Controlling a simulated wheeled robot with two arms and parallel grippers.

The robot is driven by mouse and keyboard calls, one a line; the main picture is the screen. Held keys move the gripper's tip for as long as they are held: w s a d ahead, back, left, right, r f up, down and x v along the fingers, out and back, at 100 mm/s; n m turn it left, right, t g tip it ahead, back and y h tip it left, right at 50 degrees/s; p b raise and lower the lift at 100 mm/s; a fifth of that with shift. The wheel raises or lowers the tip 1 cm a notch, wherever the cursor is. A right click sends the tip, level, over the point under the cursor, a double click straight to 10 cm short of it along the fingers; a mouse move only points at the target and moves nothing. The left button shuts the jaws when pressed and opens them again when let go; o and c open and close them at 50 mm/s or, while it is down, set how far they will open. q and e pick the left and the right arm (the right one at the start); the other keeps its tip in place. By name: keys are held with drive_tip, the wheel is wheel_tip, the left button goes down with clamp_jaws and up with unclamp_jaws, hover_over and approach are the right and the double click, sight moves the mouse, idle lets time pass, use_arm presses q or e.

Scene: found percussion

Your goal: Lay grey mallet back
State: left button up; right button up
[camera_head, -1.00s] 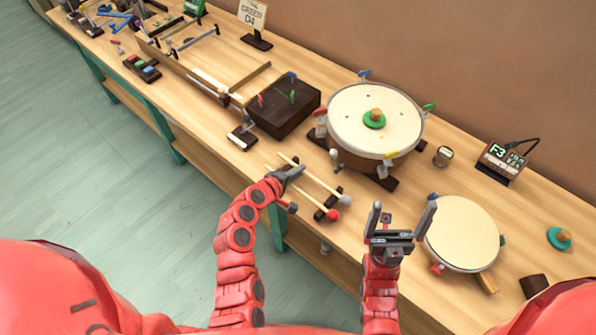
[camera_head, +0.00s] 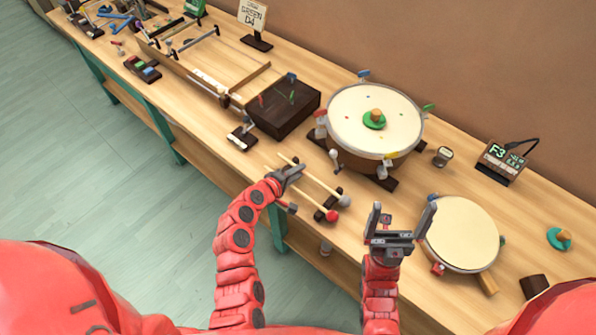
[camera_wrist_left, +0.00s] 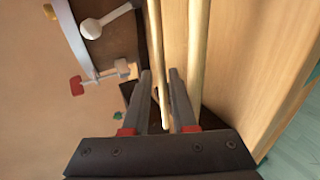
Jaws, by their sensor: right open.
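The grey mallet (camera_head: 344,201) lies on the table beside the red-headed mallet (camera_head: 333,215), both heads at the right end near a dark rest (camera_head: 323,207). The handles run nearly parallel. My left gripper (camera_head: 297,171) is low over the grey mallet's handle. In the left wrist view, this handle (camera_wrist_left: 157,50) passes between the two fingers with a small gap on each side, so the jaws look open around it. The red mallet's handle (camera_wrist_left: 198,40) lies outside the right finger. The heads are out of that view. My right gripper (camera_head: 398,222) is open and empty.
A large drum (camera_head: 350,105) stands behind the mallets, with a smaller drum (camera_head: 462,232) to the right. A dark box (camera_head: 285,105) and a small stand (camera_head: 242,138) are further left. The table's front edge is close to the mallets.

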use_arm(q)
drive_tip(key=b+v, duration=0.1)
drive_tip(key=v, duration=1.6)
drive_tip(key=shift+s+a, duration=0.1)
drive_tip(key=shift+s, duration=0.05)
